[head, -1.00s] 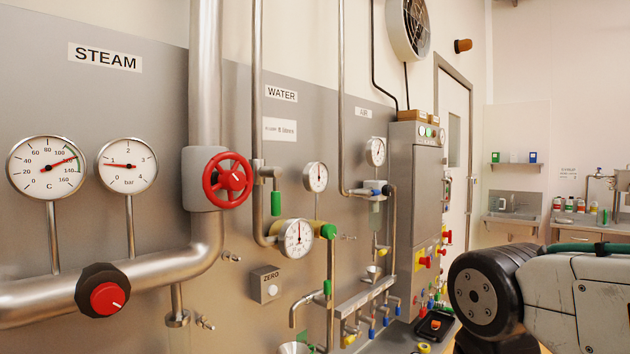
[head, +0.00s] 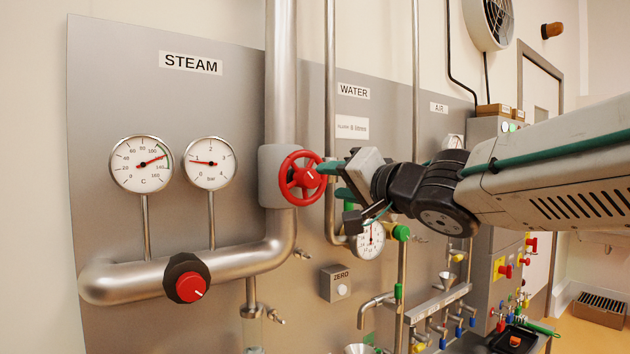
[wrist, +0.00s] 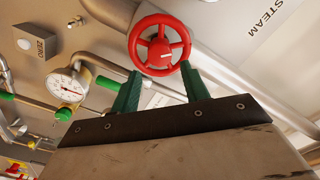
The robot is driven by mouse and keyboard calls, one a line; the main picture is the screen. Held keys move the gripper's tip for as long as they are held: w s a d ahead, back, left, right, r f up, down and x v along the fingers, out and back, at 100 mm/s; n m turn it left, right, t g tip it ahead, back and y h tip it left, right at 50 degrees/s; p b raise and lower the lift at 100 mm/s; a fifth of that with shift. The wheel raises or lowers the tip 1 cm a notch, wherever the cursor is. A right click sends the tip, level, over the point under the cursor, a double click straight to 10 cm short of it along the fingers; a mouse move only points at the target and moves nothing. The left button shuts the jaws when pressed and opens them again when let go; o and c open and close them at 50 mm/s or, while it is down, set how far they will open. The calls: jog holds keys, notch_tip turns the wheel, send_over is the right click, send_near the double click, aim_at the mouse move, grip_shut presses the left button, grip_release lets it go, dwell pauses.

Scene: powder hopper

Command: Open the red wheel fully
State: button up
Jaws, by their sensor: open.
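The red wheel (head: 302,178) is a spoked handwheel on a grey valve body (head: 272,176) on the vertical steam pipe. In the wrist view the red wheel (wrist: 159,44) shows at the top, just beyond the fingertips and centred between them. My gripper (head: 333,180) is right of the wheel in the head view, its green fingers pointing at it. In the wrist view my gripper (wrist: 160,80) has its two green fingers apart with nothing between them. The fingertips are close to the rim; I cannot tell whether they touch it.
A black and red knob (head: 189,288) sits on the lower steam pipe. Two steam gauges (head: 141,164) stand left of the wheel. A water gauge (head: 368,240) and a ZERO button box (head: 335,284) are below my gripper.

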aim_at(313, 180)
jog(key=x, duration=0.7)
jog(key=c, duration=0.7)
